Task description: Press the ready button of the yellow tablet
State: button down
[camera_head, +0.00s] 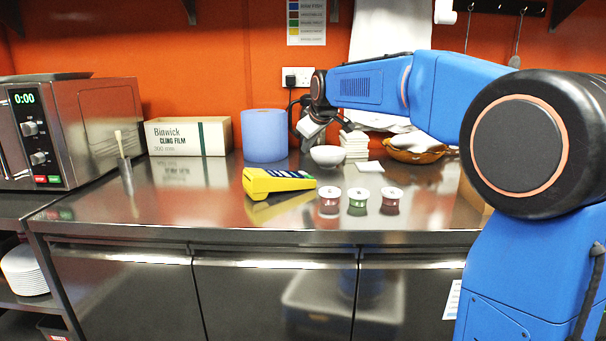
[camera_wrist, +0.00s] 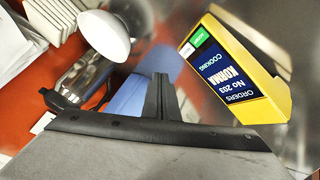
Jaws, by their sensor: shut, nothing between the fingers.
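The yellow tablet (camera_head: 258,183) lies on the steel counter, its screen tilted up. In the wrist view the tablet (camera_wrist: 265,92) is at the right; its dark blue screen (camera_wrist: 222,72) reads "ORDERS No 203 KORMA COOKING". A green button (camera_wrist: 198,38) shows at the upper end of its face; its label is too small to read. My gripper (camera_head: 312,130) is above the counter, behind and to the right of the tablet, apart from it. In the wrist view my gripper's fingers (camera_wrist: 160,92) are together and empty, left of the tablet.
A blue roll (camera_head: 264,135) stands behind the tablet. Several small lidded pots, including a green one (camera_head: 357,201), sit right of it. The counter (camera_head: 190,215) is clear at front left.

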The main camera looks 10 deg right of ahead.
aim_at(305, 173)
jog(key=shift+s+a+f, duration=0.1)
jog(key=shift+a+f, duration=0.1)
jog(key=shift+f, duration=1.05)
jog(key=shift+a+f, duration=0.15)
jog(key=shift+f, duration=1.05)
jog(key=shift+f, duration=0.4)
jog(key=shift+a+f, duration=0.1)
jog(key=shift+f, duration=0.3)
dwell(0.9)
jog(key=shift+r, duration=0.85)
jog(key=r, duration=0.3)
jog(key=d+r, duration=0.1)
jog(key=r, duration=0.1)
dwell(0.5)
